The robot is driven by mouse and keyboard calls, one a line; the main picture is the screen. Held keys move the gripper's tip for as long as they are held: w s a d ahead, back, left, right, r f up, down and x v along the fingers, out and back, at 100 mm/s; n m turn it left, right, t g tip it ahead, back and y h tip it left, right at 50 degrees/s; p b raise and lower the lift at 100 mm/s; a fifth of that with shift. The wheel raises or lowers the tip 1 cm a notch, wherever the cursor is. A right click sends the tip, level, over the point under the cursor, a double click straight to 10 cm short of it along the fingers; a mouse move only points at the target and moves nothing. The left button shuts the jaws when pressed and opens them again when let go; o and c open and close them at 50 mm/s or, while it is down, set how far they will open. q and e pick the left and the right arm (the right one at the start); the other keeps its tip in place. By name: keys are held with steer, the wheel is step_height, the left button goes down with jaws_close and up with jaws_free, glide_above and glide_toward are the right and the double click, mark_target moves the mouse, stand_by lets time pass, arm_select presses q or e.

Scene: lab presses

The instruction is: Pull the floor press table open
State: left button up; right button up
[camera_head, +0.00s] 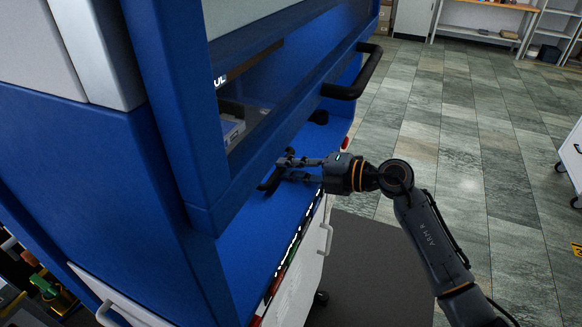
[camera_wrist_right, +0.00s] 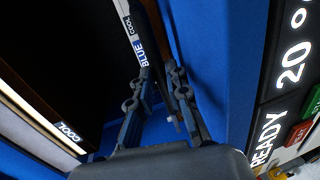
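The floor press (camera_head: 110,150) is a large blue machine on the left of the head view. Its blue table surface (camera_head: 235,240) shows low at the front, below the press opening. A short black handle (camera_head: 267,184) stands at the table. My right gripper (camera_head: 283,168) reaches in from the right, its two fingers apart beside the handle's upper end. In the right wrist view the fingers (camera_wrist_right: 160,90) are spread with a gap over blue surface. Whether they touch the handle is hidden. My left gripper is not in view.
A larger black handle (camera_head: 352,75) sits on the blue frame above. A white lower panel has a grey handle (camera_head: 326,238). A display (camera_wrist_right: 285,100) reads READY 20. A dark mat (camera_head: 370,270) lies in front, with clear tiled floor (camera_head: 470,150) to the right.

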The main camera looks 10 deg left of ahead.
jaws_close()
steer(key=shift+d, duration=0.1)
steer(key=shift+d+f, duration=0.1)
steer(key=shift+d, duration=0.5)
arm_select(q)
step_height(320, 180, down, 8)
steer(key=b, duration=0.8)
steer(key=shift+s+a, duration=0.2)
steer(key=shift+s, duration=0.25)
arm_select(e)
steer(key=f+v, duration=0.2)
steer(key=v, duration=1.1)
steer(key=d+f+v, duration=0.1)
steer(key=f+v, duration=0.2)
steer(key=v, duration=1)
steer(key=f+v, duration=0.3)
steer(key=v, duration=1.1)
steer(key=shift+s+d+r, duration=0.2)
steer(key=shift+s+d, duration=0.05)
